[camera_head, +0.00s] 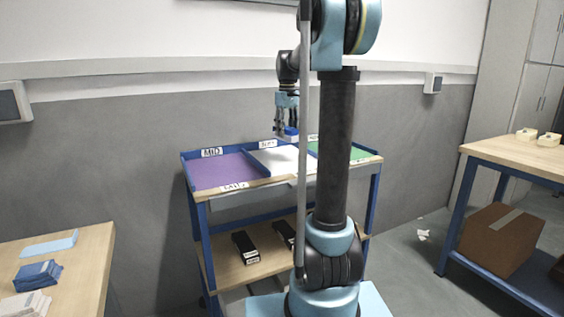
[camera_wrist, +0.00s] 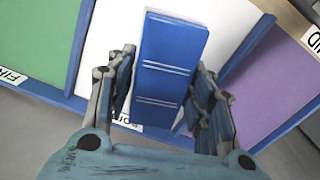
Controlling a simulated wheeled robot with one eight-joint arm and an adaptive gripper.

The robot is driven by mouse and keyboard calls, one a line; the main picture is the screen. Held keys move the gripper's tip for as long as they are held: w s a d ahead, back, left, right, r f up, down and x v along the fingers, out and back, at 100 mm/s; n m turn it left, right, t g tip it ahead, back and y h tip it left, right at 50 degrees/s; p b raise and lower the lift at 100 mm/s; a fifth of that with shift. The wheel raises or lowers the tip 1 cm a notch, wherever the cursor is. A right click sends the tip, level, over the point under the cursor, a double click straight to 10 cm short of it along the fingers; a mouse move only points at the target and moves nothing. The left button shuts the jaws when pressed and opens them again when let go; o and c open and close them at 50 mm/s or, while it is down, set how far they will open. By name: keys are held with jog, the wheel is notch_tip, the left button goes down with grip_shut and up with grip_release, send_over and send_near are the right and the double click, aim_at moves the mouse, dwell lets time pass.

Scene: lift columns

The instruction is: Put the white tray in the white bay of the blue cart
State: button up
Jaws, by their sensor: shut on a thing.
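The blue cart (camera_head: 203,225) stands against the wall, with purple (camera_head: 225,172), white (camera_head: 268,158) and green (camera_head: 345,152) bays on its top. My gripper (camera_head: 288,118) is shut on a blue block-like thing with white lines (camera_wrist: 172,65); it also shows in the head view (camera_head: 290,131). The held thing is above the white bay, which shows beneath it in the wrist view (camera_wrist: 112,40). I cannot tell whether it touches the bay floor. No clearly white tray shows in my gripper. My arm hides part of the cart.
A wooden table (camera_head: 85,265) at left carries a light blue flat item (camera_head: 47,244), a blue stack (camera_head: 38,275) and a pale stack (camera_head: 25,304). Black boxes (camera_head: 245,247) lie on the cart's lower shelf. A brown carton (camera_head: 501,238) sits under the right table (camera_head: 515,152).

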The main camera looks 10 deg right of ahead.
jog(key=shift+s+r+m, duration=0.15)
jog(key=shift+r+m, duration=0.2)
jog(key=shift+m, duration=0.85)
jog(key=shift+a+f, duration=0.1)
jog(key=shift+f, duration=4.85)
jog(key=o, duration=0.8)
jog(key=shift+o, duration=0.2)
notch_tip(320, 180, up, 12)
jog(key=shift+s, duration=0.1)
